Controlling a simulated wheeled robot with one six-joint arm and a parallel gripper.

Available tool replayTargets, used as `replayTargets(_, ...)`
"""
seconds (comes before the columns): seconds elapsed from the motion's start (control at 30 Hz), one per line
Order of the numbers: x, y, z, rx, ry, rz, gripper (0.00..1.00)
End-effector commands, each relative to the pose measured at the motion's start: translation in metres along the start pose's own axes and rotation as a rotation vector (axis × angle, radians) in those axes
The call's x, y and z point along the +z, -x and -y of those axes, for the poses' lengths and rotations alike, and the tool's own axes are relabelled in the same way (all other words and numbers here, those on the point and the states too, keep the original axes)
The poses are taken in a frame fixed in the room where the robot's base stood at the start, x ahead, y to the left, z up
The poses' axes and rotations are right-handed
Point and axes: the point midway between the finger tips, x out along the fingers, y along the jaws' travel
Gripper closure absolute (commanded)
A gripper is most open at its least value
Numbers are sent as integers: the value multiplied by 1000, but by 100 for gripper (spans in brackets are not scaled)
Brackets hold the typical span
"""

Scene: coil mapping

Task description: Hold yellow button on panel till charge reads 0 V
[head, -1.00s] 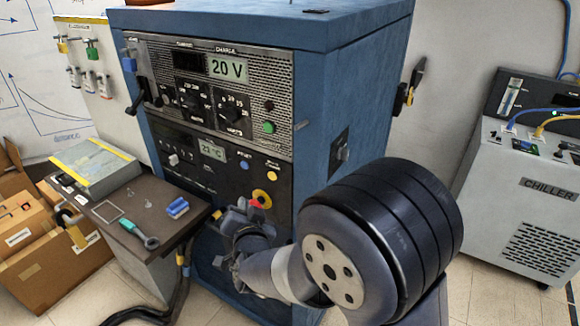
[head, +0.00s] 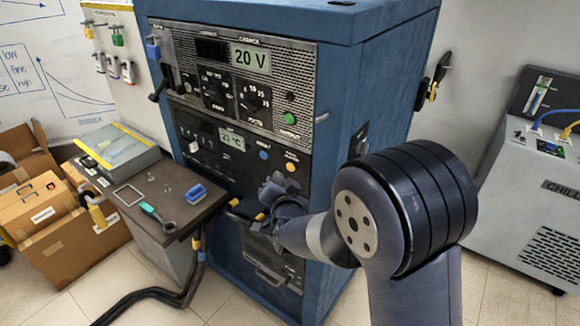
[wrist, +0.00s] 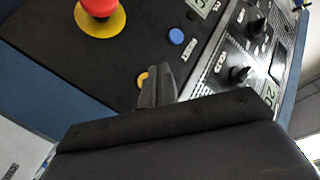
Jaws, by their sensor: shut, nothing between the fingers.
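The yellow button (head: 291,167) is on the dark lower panel of the blue cabinet, right of and slightly below a blue button (head: 264,155). The CHARGE display (head: 251,59) above reads 20 V. My gripper (head: 272,186) is shut and empty, in front of the panel just below and left of the yellow button in the head view. In the wrist view, my closed fingers (wrist: 156,84) partly cover the yellow button (wrist: 141,80). I cannot tell whether they touch it.
A red stop knob (wrist: 98,7) on a yellow ring is near the fingers; my gripper hides it in the head view. A green button (head: 290,118) and dials are higher up. A side table (head: 150,205) stands left, a chiller (head: 530,215) right.

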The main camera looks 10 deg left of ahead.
Motion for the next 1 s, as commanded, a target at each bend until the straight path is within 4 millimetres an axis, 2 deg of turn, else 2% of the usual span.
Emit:
replayTargets(0.1,-3,-8,-8,1,-2,-2,100)
replayTargets(0.3,-8,-14,-11,0,0,0,100)
replayTargets(1.0,-9,-14,-11,0,0,0,100)
